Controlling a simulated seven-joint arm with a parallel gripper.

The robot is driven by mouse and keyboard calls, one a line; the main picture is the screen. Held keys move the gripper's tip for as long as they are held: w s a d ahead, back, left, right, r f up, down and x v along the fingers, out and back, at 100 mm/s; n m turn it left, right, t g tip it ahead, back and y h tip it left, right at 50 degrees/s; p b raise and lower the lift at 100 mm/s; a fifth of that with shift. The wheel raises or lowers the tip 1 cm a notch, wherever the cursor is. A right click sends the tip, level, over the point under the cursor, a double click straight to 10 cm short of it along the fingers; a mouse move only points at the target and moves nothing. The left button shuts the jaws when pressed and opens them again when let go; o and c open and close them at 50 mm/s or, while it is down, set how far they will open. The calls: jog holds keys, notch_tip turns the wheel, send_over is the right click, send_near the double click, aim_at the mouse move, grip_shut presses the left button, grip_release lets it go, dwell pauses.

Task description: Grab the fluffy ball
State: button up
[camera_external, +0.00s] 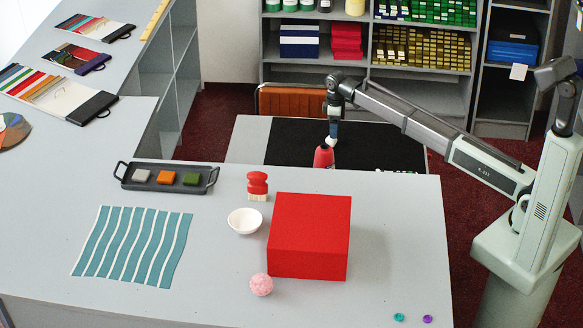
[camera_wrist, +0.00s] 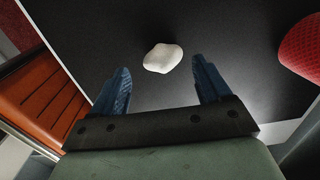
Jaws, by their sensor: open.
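The fluffy ball (camera_external: 261,284), pink and round, rests on the grey counter (camera_external: 190,285) near its front edge, just in front of the red box's left corner. It is not in the wrist view. A white rounded object (camera_wrist: 163,58) lies on the black surface beyond the fingertips.
A large red box (camera_external: 310,237) stands behind the ball. A white bowl (camera_external: 245,221), red-handled brush (camera_external: 257,186), dark tray (camera_external: 139,185) with three blocks and striped cloth (camera_external: 130,246) share the counter. A red textured object (camera_wrist: 303,48) and orange-brown slatted seat (camera_wrist: 35,90) flank the gripper.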

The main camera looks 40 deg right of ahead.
aim_at(332, 140)
jog(key=shift+a+f, duration=0.1)
jog(key=shift+f, duration=2.5)
jog(key=c, duration=1)
jog(key=shift+r, duration=0.15)
